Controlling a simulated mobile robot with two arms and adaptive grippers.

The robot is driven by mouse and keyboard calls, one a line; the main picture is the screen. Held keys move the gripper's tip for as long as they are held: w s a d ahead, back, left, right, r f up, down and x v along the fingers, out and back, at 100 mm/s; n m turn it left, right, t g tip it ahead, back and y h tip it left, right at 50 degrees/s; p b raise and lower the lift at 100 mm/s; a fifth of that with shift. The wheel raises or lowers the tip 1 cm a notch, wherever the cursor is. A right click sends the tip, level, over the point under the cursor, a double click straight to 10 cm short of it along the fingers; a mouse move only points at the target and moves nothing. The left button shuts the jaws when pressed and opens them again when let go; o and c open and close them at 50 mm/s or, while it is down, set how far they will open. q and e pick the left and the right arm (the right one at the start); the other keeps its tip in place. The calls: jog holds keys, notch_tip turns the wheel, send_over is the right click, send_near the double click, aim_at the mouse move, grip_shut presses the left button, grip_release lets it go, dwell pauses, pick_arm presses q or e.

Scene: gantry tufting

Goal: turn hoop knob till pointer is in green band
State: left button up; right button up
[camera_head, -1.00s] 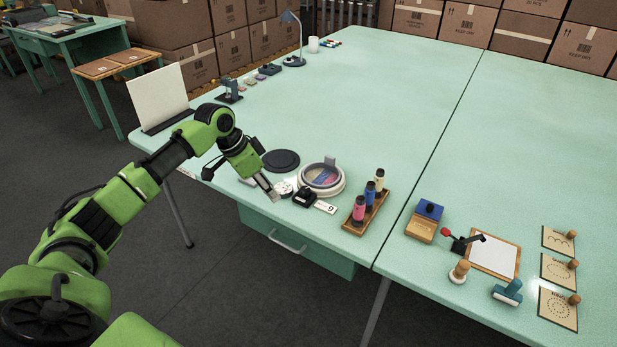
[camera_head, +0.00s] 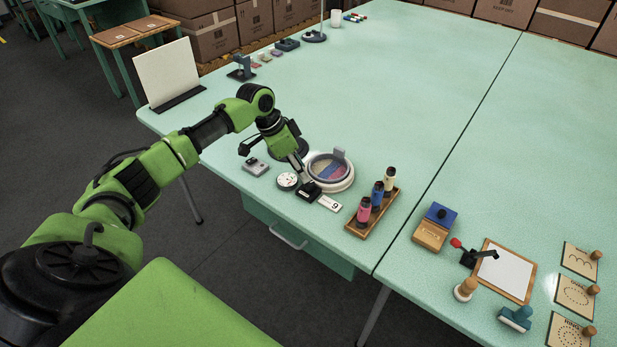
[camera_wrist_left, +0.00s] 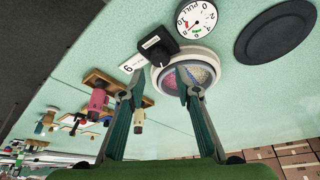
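The black hoop knob unit (camera_head: 308,191) sits at the front of the round white hoop (camera_head: 346,184); in the left wrist view it is a black block with a pale label (camera_wrist_left: 152,42). The white dial gauge (camera_head: 287,181) stands just left of it. In the left wrist view the dial (camera_wrist_left: 197,20) has red and green marks, too small to tell the pointer from the band. My left gripper (camera_head: 301,180) is over the knob. In the left wrist view its fingers (camera_wrist_left: 158,88) are apart with nothing between them; contact with the knob cannot be told. My right gripper is not in view.
A card marked 9 (camera_head: 330,203) lies right of the knob, and a rack of bottles (camera_head: 362,232) stands further right. A dark round disc (camera_wrist_left: 277,35) is near. The table's middle is clear.

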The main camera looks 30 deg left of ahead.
aim_at(310, 183)
pick_arm(q)
jog(key=x, duration=0.5)
jog(key=shift+w+f+p, duration=0.2)
jog(key=shift+f+p, duration=0.1)
jog(key=shift+f, duration=0.05)
jog(key=shift+w+f, duration=0.1)
jog(key=shift+f, duration=0.05)
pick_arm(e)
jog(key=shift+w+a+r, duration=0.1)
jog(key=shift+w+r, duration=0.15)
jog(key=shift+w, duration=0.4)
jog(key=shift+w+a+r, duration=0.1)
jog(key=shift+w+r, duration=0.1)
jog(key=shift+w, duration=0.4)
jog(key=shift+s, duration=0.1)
pick_arm(q)
jog(key=c, duration=0.8)
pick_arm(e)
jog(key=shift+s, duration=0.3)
